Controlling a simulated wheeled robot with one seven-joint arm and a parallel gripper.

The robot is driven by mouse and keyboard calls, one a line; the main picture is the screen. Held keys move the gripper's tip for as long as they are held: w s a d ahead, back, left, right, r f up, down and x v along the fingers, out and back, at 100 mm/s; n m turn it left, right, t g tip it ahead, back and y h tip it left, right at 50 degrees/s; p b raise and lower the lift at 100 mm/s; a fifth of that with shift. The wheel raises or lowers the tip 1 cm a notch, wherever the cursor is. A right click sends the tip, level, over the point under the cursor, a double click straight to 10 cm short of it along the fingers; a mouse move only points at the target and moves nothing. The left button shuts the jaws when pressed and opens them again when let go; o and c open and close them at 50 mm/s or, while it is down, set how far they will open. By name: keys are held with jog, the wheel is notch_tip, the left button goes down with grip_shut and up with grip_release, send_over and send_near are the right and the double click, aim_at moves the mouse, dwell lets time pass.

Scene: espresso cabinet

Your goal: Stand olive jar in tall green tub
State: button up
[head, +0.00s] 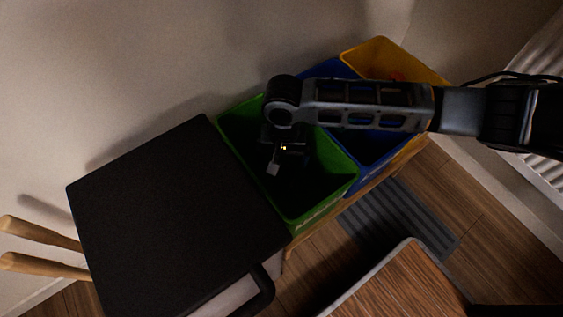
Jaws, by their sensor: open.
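The tall green tub (341,190) stands in the middle of the head view, between the black-topped cabinet and a blue tub. My gripper (282,159) is over the green tub's opening, with its fingers pointing down. It is open, and I see nothing between its fingers. The tub's inside is very dark, so I cannot tell what is in it or how deep the fingers are. I cannot make out the olive jar anywhere; the tub's dark inside or my arm may hide it.
A blue tub (375,151) and a yellow tub (372,52) stand in line behind the green one, partly under my arm. The black-topped cabinet (170,205) is close on the left. A wood-topped surface (405,285) is at the lower right. A wall runs behind.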

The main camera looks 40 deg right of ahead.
notch_tip(320, 180, up, 6)
jog(key=shift+f+p, duration=0.15)
jog(key=shift+p, duration=0.55)
